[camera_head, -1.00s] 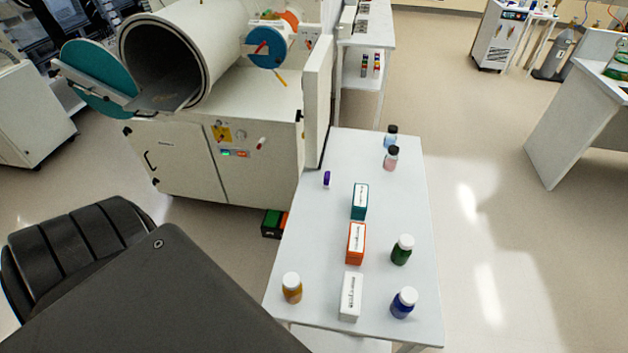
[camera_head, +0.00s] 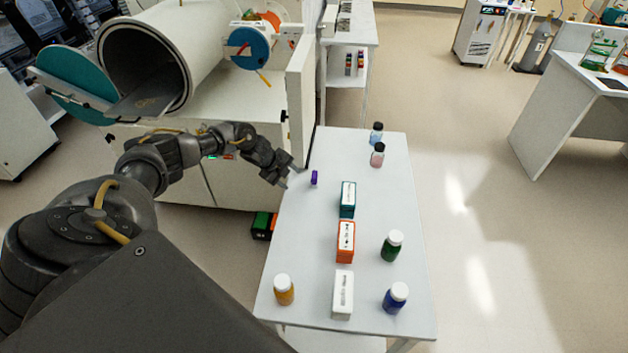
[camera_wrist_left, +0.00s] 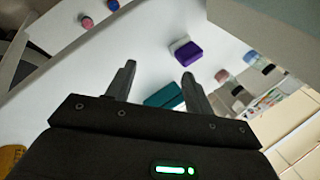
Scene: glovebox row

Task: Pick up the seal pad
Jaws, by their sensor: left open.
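The seal pad seems to be the small purple block (camera_head: 314,178) near the left edge of the white table. In the left wrist view it shows as a purple block (camera_wrist_left: 188,52) with a pale part, beyond the fingertips. My left gripper (camera_head: 291,179) is open and empty, just left of the purple block at the table's left edge, apart from it. In the left wrist view the open fingers (camera_wrist_left: 157,72) point toward the table, with the block ahead and slightly right. My right gripper is not in view.
A teal box (camera_head: 348,199), an orange box (camera_head: 345,241) and a white box (camera_head: 343,294) stand in a row nearer me. Several bottles, such as the green one (camera_head: 392,246), stand around them. A white glovebox (camera_head: 200,80) and its upright panel (camera_head: 300,95) are at the left.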

